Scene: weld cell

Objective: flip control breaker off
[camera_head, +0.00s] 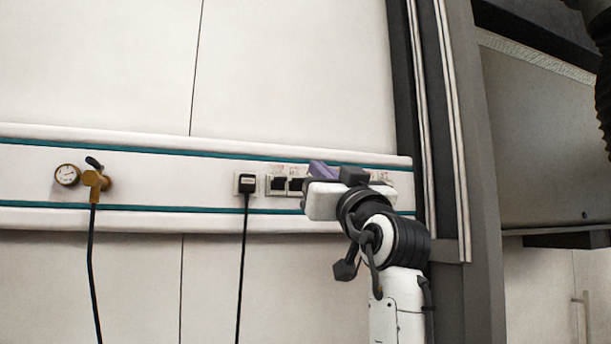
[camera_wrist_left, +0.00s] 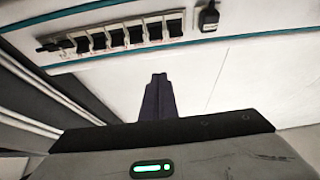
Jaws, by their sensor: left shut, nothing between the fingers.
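A row of several black breaker switches (camera_wrist_left: 115,36) in white housings runs along the wall rail. The wrist picture looks turned over, as the plug is right of the row there and left of it in the head view. Two breakers (camera_head: 287,184) show in the head view; my left gripper and wrist hide most others. Labels are too small to read, so I cannot tell the control breaker. My left gripper (camera_head: 322,170) is shut and empty, its purple fingers (camera_wrist_left: 158,78) together before the rail. In the wrist view the tips show clear of the switches; contact is unclear.
A black plug (camera_head: 246,183) with a hanging cord sits left of the breakers. Further left are a round gauge (camera_head: 67,175) and a brass valve (camera_head: 96,180) with a black hose. A dark vertical post (camera_head: 408,100) stands right of the rail.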

